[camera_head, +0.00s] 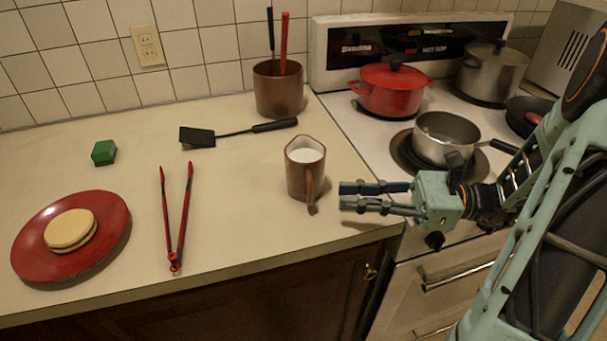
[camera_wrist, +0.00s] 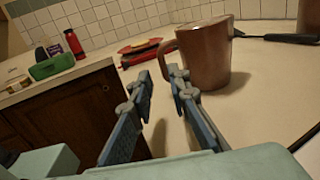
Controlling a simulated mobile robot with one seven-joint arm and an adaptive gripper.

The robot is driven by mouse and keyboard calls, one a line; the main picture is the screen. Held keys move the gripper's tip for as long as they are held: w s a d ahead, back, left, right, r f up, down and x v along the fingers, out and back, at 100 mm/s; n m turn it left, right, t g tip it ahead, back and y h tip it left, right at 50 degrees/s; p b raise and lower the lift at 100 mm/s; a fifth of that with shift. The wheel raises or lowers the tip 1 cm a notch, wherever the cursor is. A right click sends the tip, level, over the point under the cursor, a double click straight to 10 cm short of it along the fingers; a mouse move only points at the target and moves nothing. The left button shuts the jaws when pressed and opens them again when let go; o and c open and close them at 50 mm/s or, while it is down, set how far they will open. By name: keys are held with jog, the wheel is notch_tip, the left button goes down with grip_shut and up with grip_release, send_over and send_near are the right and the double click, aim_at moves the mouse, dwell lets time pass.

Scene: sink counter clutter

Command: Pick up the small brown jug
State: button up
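The small brown jug (camera_head: 300,176) stands upright on the counter near its front right corner, with white contents showing at the top. Its handle faces the front of the counter. In the wrist view the jug (camera_wrist: 207,55) is just beyond the fingertips, a little right of centre, with its handle to the left. My gripper (camera_head: 342,196) is to the right of the jug, level with its lower part, with the fingers apart and nothing between them. In the wrist view my gripper (camera_wrist: 157,72) is also open, and the handle is near the gap between the fingertips.
A red plate (camera_head: 28,262) with a bun-like stack (camera_head: 70,230), red tongs (camera_head: 176,220), a green block (camera_head: 104,152) and a black spatula (camera_head: 230,133) lie to the left. A brown utensil pot (camera_head: 278,92) stands behind the jug. The stove holds a red pot (camera_head: 391,92) and a saucepan (camera_head: 445,140).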

aim_at(310, 203)
jog(key=a, duration=0.5)
jog(key=w+a+b, duration=0.1)
jog(key=a, duration=0.2)
grip_shut()
